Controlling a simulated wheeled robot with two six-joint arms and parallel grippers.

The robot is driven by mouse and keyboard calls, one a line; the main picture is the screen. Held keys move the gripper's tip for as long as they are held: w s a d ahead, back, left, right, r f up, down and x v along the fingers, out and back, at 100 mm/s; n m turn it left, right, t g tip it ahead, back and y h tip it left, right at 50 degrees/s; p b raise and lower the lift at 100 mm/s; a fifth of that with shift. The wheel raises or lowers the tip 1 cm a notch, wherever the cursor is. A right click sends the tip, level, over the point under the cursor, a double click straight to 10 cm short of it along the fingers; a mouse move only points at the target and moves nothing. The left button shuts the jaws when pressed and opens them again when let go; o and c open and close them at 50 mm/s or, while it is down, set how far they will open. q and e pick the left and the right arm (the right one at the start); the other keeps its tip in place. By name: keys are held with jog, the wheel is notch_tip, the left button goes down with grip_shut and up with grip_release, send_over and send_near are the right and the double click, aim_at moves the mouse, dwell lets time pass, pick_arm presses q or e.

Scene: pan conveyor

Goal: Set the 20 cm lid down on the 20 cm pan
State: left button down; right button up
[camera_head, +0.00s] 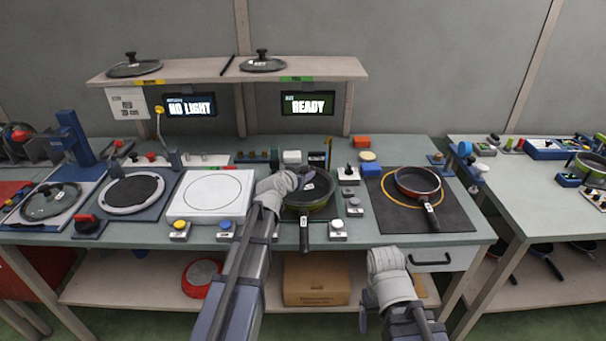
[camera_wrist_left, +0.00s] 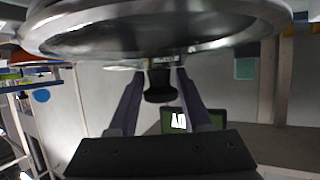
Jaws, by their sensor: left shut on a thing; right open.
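My left gripper (camera_head: 303,178) is at the middle of the bench, over a dark green-rimmed pan (camera_head: 322,204) whose handle points to the front. In the left wrist view the left gripper (camera_wrist_left: 160,82) is shut on the black knob of a glass lid (camera_wrist_left: 150,40) with a pale metal rim. In the head view the gripper and wrist hide part of the lid and pan, and I cannot tell whether lid and pan touch. My right gripper (camera_head: 385,262) is open and empty, low in front of the bench's edge.
An orange-sided pan (camera_head: 418,182) stands on a dark mat at the right. A white round-marked plate (camera_head: 212,193) is left of my gripper. Two lids rest on the shelf (camera_head: 205,72). Small buttons line the bench's front. A screen (camera_head: 308,103) reads READY.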

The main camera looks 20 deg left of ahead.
pick_arm(q)
jog(key=shift+f+b, duration=0.35)
dwell(0.8)
dwell(0.4)
jog(key=shift+c, duration=1.3)
grip_release()
